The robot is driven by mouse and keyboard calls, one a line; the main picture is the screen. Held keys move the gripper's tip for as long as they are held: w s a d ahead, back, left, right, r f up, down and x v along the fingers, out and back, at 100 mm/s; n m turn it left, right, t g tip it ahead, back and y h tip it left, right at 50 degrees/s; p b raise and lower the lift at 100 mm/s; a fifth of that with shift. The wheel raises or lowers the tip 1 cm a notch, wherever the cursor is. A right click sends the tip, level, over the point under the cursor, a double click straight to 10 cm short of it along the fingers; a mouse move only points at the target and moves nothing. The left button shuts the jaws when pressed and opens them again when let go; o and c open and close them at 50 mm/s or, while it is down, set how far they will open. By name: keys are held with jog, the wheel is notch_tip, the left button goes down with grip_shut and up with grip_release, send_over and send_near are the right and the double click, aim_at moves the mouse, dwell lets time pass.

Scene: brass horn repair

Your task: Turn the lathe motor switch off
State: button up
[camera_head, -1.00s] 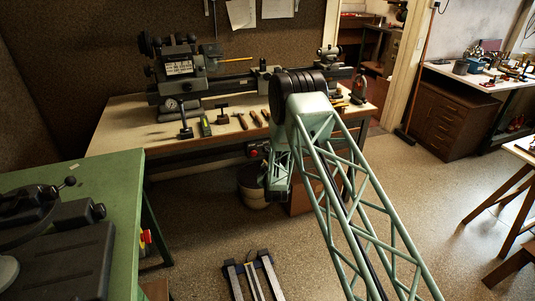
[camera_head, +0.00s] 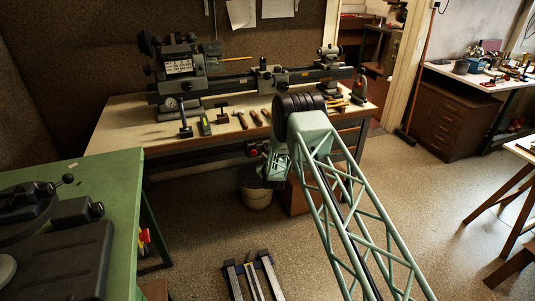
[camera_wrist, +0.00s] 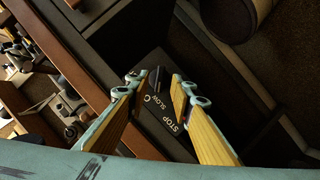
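The lathe (camera_head: 182,70) stands on the workbench along the back wall. A dark control box with STOP and SLOW lettering (camera_wrist: 172,112) fills the middle of the wrist view, and a dark lever-like part (camera_wrist: 155,80) shows at its upper end, between my fingertips. In the head view, a small red part (camera_head: 253,152) shows below the bench's front edge, just left of my gripper (camera_head: 272,170). In the wrist view my gripper (camera_wrist: 155,82) is open, its two yellow-faced fingers on either side of the lever. I cannot tell whether either finger touches it.
The workbench (camera_head: 125,122) carries several hand tools along its front. A bucket (camera_head: 257,198) stands on the floor beneath it. A green table (camera_head: 112,180) with a dark machine is at the left. Metal rails (camera_head: 254,278) lie on the floor in front.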

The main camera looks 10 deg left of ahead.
jog(key=shift+x, duration=1.65)
grip_shut()
